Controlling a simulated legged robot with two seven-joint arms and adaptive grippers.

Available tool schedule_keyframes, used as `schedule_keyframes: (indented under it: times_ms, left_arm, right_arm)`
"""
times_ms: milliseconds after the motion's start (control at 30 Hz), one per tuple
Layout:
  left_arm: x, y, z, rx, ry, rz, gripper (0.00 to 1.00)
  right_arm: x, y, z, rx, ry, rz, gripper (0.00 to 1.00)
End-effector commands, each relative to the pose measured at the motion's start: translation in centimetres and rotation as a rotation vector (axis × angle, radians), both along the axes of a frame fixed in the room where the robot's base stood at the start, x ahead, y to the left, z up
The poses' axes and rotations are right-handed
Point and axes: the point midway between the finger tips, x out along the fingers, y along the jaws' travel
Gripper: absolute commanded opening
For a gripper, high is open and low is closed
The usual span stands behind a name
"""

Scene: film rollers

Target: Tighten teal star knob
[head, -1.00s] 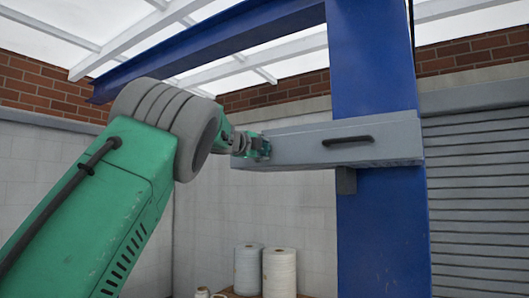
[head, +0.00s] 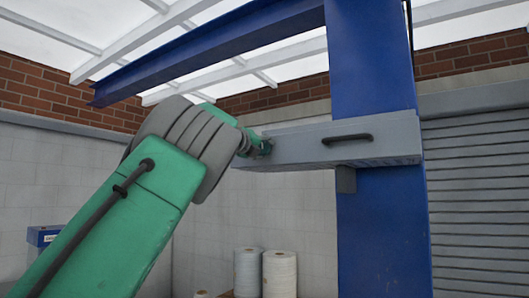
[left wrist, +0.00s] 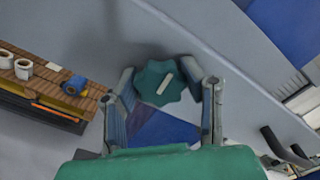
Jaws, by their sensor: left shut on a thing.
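The teal star knob (left wrist: 160,83) shows in the left wrist view, on the face of the grey box arm (left wrist: 215,45). It has a pale bar mark across its middle. My left gripper (left wrist: 165,88) is shut on the knob, one finger at each side of its rim. In the head view my left gripper (head: 262,147) is small and sits at the left end of the grey box arm (head: 330,143). The knob is hard to make out there. My right gripper is in neither view.
The grey box arm has a dark handle (head: 347,139) and joins a blue upright column (head: 375,235). White rolls (head: 279,273) stand below. A wooden bench (left wrist: 60,90) with rolls shows at the left of the wrist view. A roller shutter (head: 475,200) is at the right.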

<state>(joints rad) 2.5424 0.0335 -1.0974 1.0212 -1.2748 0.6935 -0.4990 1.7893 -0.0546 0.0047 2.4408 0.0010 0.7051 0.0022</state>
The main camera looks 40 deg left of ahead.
Motion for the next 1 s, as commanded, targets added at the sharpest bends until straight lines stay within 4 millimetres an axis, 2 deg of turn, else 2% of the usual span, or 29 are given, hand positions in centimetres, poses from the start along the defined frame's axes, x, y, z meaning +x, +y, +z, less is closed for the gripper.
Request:
schedule_keyframes:
  times_ms: [33, 633, 667, 700, 1000]
  left_arm:
    - [0.19, 0.02, -0.61, 0.012, 0.013, -0.003, 0.08]
    - [0.23, 0.01, -0.6, 0.047, 0.022, -0.003, 0.08]
    - [0.23, 0.01, -0.6, 0.047, 0.022, -0.003, 0.44]
    - [0.23, 0.01, -0.59, 0.046, 0.022, -0.003, 0.58]
    - [0.0, -0.01, -0.17, 0.048, 0.015, -0.001, 0.59]
  right_arm:
    - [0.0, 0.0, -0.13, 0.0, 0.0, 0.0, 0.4]
    - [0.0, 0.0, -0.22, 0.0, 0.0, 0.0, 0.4]
    - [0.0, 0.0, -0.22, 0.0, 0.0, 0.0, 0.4]
    - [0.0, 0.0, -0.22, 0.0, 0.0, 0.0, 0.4]
    - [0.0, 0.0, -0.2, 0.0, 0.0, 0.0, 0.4]
